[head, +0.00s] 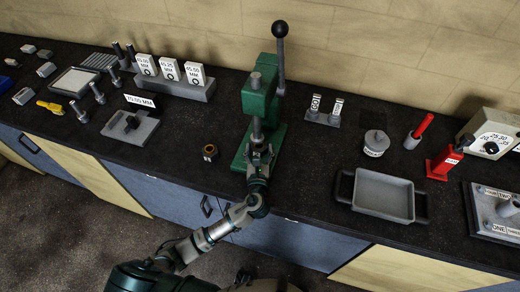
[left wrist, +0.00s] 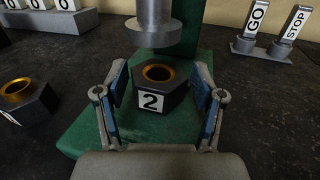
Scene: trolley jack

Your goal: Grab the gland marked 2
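The gland marked 2 (left wrist: 160,92) is a dark hexagonal piece with a brass-coloured bore and a white "2" label facing my wrist camera. It sits on the green press base (left wrist: 88,134), under the press ram (left wrist: 153,20). My left gripper (left wrist: 160,100) is open, with a blue-padded finger on each side of the gland and visible gaps between. In the head view my left gripper (head: 260,158) reaches the press from the front and mostly hides the gland. My right gripper is not in view.
A second gland (head: 210,152) stands on the bench left of the press. The green press (head: 262,100) has a tall lever (head: 281,60). A grey tray (head: 384,194) lies to the right; GO and STOP blocks (head: 324,110) stand behind.

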